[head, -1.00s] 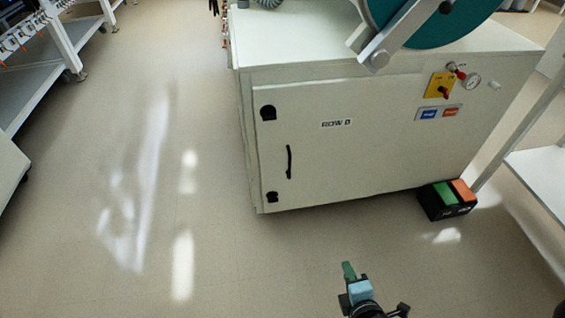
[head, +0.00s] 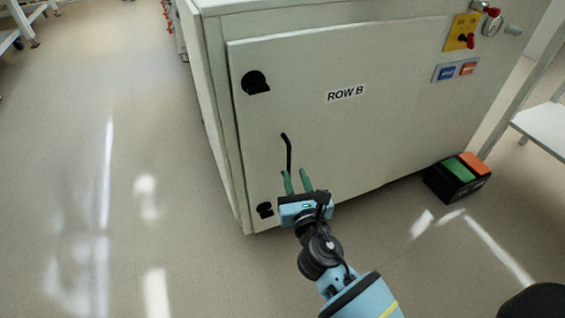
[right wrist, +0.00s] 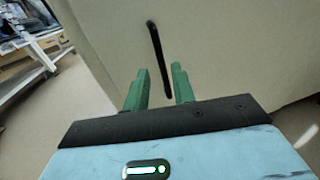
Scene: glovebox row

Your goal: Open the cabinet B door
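The cabinet door (head: 370,120), labelled ROW B, is shut flat against the cream cabinet. In the right wrist view the handle (right wrist: 158,58) shows ahead of the two parted fingers (right wrist: 158,80), roughly in line with the gap. I cannot tell how far the handle is from the fingertips. My left gripper is not in view.
A yellow switch plate (head: 462,32) and a gauge are at the cabinet's upper right. A black foot pedal box (head: 458,180) with green and orange tops sits on the floor at right. A white table (head: 545,128) stands beyond it. The floor on the left is clear.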

